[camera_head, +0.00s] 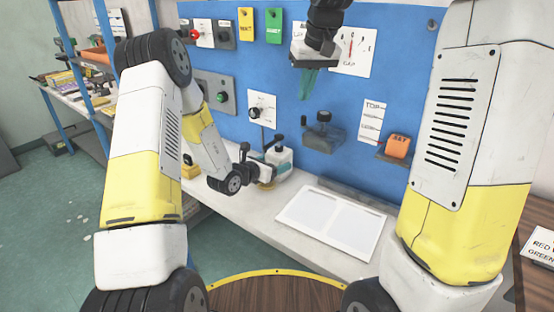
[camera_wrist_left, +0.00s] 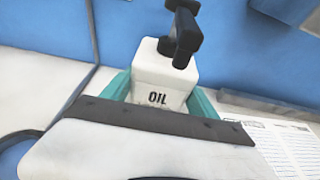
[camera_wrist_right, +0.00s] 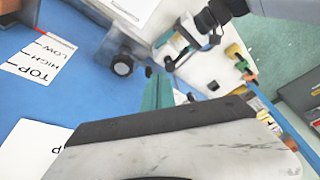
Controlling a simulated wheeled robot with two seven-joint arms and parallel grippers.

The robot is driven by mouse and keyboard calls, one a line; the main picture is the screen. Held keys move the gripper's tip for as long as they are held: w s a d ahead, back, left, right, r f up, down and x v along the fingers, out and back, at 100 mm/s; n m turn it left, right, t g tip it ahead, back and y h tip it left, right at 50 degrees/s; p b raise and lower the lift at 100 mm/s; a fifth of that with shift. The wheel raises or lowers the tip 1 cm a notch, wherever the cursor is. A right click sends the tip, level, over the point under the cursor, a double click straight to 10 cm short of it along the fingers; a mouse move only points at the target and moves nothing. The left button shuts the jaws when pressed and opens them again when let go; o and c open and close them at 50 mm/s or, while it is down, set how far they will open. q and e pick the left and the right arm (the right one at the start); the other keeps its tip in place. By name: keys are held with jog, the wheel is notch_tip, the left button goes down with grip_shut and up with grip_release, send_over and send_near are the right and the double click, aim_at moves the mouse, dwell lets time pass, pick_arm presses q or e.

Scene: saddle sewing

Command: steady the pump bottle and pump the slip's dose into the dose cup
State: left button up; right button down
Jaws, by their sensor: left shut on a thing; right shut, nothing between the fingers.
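The white pump bottle (camera_head: 281,160), with a black pump head (camera_head: 279,141), stands upright on the bench. In the left wrist view the bottle (camera_wrist_left: 165,75) reads "OIL", and its black pump top (camera_wrist_left: 181,38) is uncovered. My left gripper (camera_head: 272,174) is shut on the bottle's body, with teal fingers (camera_wrist_left: 160,97) on both sides. My right gripper (camera_head: 308,84) is shut and empty, high in front of the blue panel, above and apart from the bottle. Its teal fingers (camera_wrist_right: 157,92) also show in the right wrist view. I cannot make out the dose cup or the slip.
A dark panel fixture (camera_head: 323,132) sits below my right gripper. An orange item (camera_head: 397,146) rests on a small shelf. A knob (camera_head: 256,112) and signs are on the panel.

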jog(key=w+a+f+n+g, duration=0.1)
jog(key=w+a+f, duration=0.6)
jog(key=w, duration=0.3)
send_over(279, 135)
jog(key=shift+h, duration=0.4)
jog(key=shift+s+f, duration=0.15)
jog(key=shift+f, duration=1.35)
jog(key=shift+s+f, duration=0.1)
jog(key=shift+f, duration=1.35)
jog(key=shift+s+x, duration=0.2)
jog(key=shift+x, duration=0.9)
jog(key=shift+s+x, duration=0.2)
jog(key=shift+x, duration=0.9)
jog(key=shift+v, duration=1.05)
jog(key=shift+w+d+r, duration=0.1)
jog(key=shift+r, duration=1.15)
jog(key=shift+w+r, duration=0.1)
jog(key=shift+r, duration=1.15)
